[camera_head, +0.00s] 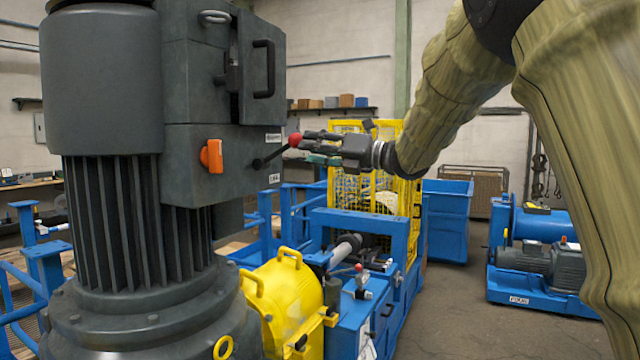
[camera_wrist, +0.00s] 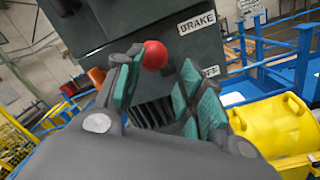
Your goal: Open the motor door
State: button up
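The tall dark grey motor (camera_head: 110,90) fills the left of the head view, with a box on its side. The motor door (camera_head: 262,30) is a grey panel on the upper box with a black handle (camera_head: 270,68); I cannot tell whether it is slightly ajar. Below it, a brake lever (camera_head: 270,158) ends in a red knob (camera_head: 295,140), up near the BRAKE label (camera_head: 273,137). My gripper (camera_head: 308,139) is open at the knob. In the wrist view the red knob (camera_wrist: 155,55) shows between the teal-padded fingers; contact is unclear.
An orange switch (camera_head: 212,156) sticks out left of the lever. A yellow cover (camera_head: 290,300) and blue frame (camera_head: 370,222) stand below. A yellow mesh guard (camera_head: 408,150) is behind my gripper. Bare floor (camera_head: 455,310) lies to the right, before a blue machine (camera_head: 540,225).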

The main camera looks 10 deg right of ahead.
notch_tip(320, 180, down, 8)
jog(key=w+d+m+t+h, duration=0.1)
jog(key=m, duration=0.3)
jog(key=shift+w, duration=0.3)
jog(key=shift+f, duration=0.2)
